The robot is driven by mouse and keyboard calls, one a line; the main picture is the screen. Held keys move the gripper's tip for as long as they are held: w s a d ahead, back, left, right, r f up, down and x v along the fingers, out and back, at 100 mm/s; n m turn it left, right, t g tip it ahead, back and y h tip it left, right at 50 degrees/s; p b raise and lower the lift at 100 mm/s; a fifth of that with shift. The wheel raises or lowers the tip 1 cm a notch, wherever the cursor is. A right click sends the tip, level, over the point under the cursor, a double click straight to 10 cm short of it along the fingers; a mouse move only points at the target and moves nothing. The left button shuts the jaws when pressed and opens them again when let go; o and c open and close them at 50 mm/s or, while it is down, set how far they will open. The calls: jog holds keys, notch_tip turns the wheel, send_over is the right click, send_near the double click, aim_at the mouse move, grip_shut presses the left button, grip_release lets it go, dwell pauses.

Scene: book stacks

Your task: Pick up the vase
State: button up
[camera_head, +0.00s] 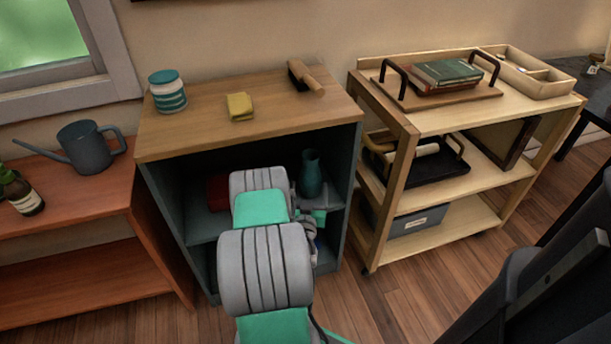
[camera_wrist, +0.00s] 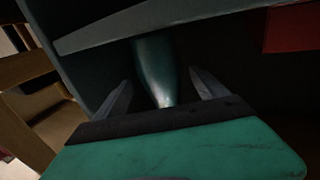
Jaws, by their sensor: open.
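The vase (camera_head: 311,175) is teal with a narrow neck. It stands upright on the shelf inside the dark cabinet (camera_head: 165,200), towards the right side. In the wrist view the vase (camera_wrist: 157,68) shows between the two fingers of my gripper (camera_wrist: 160,78). The gripper is open, with a gap on each side of the vase. I cannot tell how far the vase reaches into the jaws. In the head view my arm hides most of the gripper.
A red object (camera_head: 217,192) lies on the same shelf to the left, partly behind my arm. The cabinet's wooden top (camera_head: 200,128) holds a striped jar (camera_head: 168,92), a yellow object (camera_head: 240,106) and a brush (camera_head: 305,77). A wooden cart (camera_head: 440,120) stands close on the right.

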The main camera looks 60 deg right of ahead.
aim_at(310, 182)
jog(key=shift+r+p+x, duration=0.2)
jog(key=shift+p+x, duration=0.4)
jog(key=shift+x, duration=0.55)
jog(key=shift+r+p+x, duration=0.25)
jog(key=shift+p+x, duration=0.35)
jog(key=shift+x, duration=0.55)
jog(key=shift+w+d+f, duration=0.1)
jog(key=shift+d+f, duration=0.05)
jog(key=shift+d, duration=0.3)
jog(key=shift+c, duration=0.2)
grip_shut()
